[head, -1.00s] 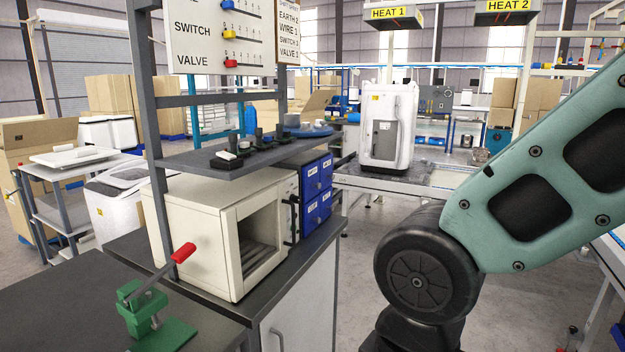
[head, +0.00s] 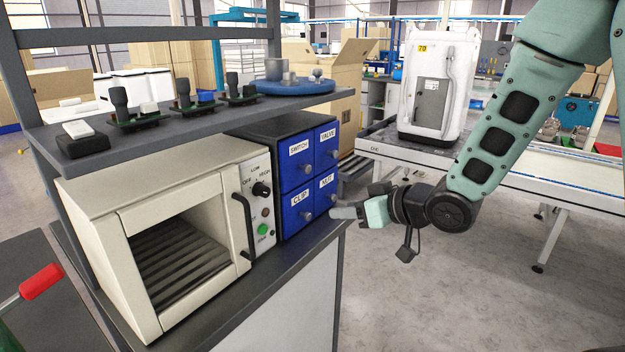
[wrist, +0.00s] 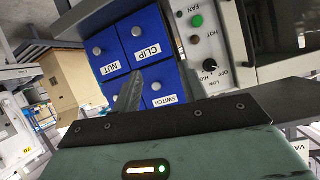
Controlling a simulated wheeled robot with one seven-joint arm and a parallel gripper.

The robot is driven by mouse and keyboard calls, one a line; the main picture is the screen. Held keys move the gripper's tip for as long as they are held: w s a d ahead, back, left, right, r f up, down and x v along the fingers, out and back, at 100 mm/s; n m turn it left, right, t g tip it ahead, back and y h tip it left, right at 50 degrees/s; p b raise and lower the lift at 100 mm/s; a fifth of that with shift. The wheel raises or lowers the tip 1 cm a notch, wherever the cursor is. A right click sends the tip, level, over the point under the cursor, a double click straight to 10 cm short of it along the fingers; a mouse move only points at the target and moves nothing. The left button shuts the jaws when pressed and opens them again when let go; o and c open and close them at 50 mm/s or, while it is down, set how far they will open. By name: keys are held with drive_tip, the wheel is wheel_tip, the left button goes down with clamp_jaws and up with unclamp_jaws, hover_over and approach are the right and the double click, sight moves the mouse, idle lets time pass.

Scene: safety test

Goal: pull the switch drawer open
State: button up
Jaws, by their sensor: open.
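The switch drawer (head: 298,172) is the upper left front of a blue drawer cabinet, with a label and a round grey knob. It looks closed. In the wrist view, which is turned over, the switch drawer (wrist: 180,84) shows its knob and label above the dark edge of my gripper. My gripper (head: 342,212) is open and empty, in front of and below the cabinet's right side in the head view. It appears apart from the switch knob.
The valve (head: 327,142), clip (head: 298,210) and nut (head: 327,190) drawers adjoin it, all closed. An oven (head: 150,220) stands left of the cabinet, its handle near it. A shelf (head: 190,112) with small parts hangs above. Open floor lies to the right.

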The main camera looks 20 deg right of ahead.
drive_tip(key=d+r+m+t+y+b, duration=0.1)
drive_tip(key=d+r+t+y, duration=0.1)
drive_tip(key=d+t+y, duration=0.35)
drive_tip(key=g+h+p, duration=0.2)
approach(309, 170)
drive_tip(key=x, duration=0.9)
clamp_jaws()
drive_tip(key=shift+d, duration=0.1)
